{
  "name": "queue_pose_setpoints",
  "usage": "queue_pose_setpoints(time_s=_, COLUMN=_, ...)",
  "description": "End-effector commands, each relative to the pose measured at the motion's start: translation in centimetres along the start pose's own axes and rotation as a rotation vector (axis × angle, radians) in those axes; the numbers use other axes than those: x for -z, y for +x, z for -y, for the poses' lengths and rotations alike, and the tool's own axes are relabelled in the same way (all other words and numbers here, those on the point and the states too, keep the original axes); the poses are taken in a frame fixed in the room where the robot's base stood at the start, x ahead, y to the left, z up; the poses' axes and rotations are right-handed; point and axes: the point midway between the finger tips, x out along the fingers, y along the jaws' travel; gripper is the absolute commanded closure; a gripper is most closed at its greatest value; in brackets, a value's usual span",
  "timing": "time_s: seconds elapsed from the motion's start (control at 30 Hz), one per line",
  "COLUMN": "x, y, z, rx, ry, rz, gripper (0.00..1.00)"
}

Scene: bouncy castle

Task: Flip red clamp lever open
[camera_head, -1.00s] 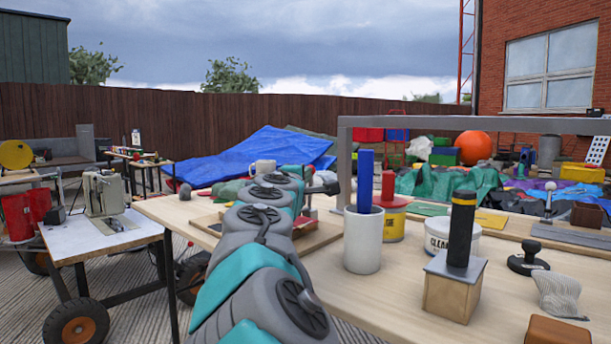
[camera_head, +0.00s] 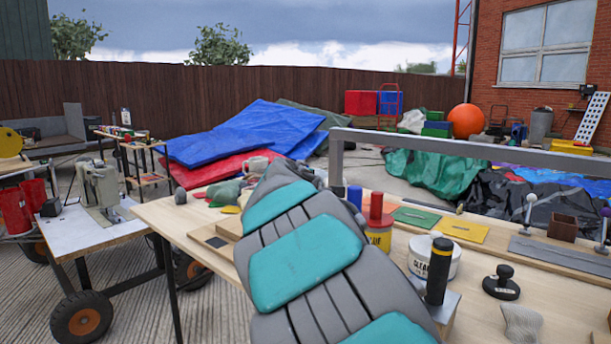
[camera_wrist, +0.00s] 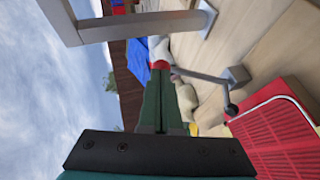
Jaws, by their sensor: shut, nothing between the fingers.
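In the wrist view my gripper (camera_wrist: 160,82) has its dark green fingers together, with nothing between them. A small rounded red piece (camera_wrist: 161,66) shows right at the fingertips; it may be the end of the red clamp lever, but I cannot tell whether the fingers touch it. A grey metal rod (camera_wrist: 200,74) runs from beside it to a grey block, where a dark ball-ended rod (camera_wrist: 230,107) also shows. In the head view my arm hides the gripper, and I cannot make out the clamp.
A red perforated panel (camera_wrist: 275,138) lies close to the right of my gripper, and a grey metal frame (camera_wrist: 140,27) stands beyond. On the bench, a yellow-and-red container (camera_head: 378,238), a white tub (camera_head: 440,262) and a black-handled stamp (camera_head: 502,284) stand right of my arm.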

Motion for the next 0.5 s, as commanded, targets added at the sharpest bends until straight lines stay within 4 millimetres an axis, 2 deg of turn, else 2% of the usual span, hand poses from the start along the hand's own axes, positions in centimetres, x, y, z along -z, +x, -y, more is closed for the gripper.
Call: queue_pose_setpoints(time_s=0.5, x=-1.3, y=2.4, z=-0.4, rx=-0.002, ry=-0.001, rz=0.003, gripper=1.0)
